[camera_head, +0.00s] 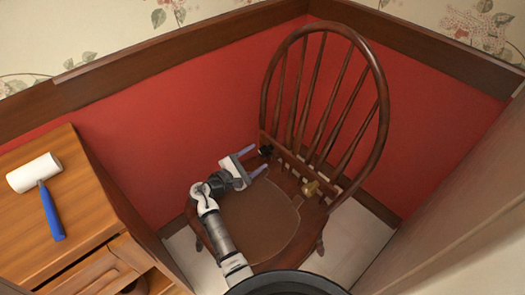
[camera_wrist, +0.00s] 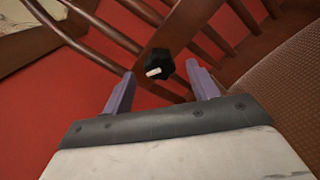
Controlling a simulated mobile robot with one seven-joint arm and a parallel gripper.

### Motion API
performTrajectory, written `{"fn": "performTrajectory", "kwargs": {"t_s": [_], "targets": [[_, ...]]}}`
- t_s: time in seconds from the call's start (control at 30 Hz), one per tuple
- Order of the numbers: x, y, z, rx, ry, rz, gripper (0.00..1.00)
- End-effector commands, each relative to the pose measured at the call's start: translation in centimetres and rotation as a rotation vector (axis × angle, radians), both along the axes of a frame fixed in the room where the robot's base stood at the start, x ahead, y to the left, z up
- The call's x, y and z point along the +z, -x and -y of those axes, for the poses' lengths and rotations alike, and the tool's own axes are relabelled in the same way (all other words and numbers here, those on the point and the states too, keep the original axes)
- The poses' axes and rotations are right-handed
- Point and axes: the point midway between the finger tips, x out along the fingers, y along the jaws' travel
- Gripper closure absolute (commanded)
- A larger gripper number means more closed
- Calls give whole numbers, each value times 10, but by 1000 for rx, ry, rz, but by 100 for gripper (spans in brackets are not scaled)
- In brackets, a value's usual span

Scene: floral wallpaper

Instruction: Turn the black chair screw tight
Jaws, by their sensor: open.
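The black chair screw (camera_head: 265,150) is a dark knob at the lower left of the chair's back. In the wrist view the black screw (camera_wrist: 158,65) shows a lobed shape with a small white bar on its face. My gripper (camera_head: 253,160) is open, with its purple fingers pointing toward the screw. In the wrist view my gripper (camera_wrist: 163,86) has one finger to each side of the screw, which sits just beyond the tips. I see no contact. The wooden chair (camera_head: 377,125) has a spindle back and a brown seat.
A wooden cabinet (camera_head: 75,170) at the left carries a paint roller (camera_head: 52,210) with a blue handle. Red walls close in behind the chair, and a pale panel (camera_head: 450,200) stands at the right.

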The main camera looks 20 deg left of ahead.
Motion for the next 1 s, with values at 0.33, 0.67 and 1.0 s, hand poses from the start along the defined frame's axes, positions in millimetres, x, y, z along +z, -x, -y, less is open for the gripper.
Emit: {"fn": "performTrajectory", "kwargs": {"t_s": [0.33, 0.67, 1.0], "targets": [[2, 62, -41, 3, 0, 0, 41], [0, 78, -51, -1, 0, 1, 41], [2, 78, -52, 1, 75, -49, 41]]}}
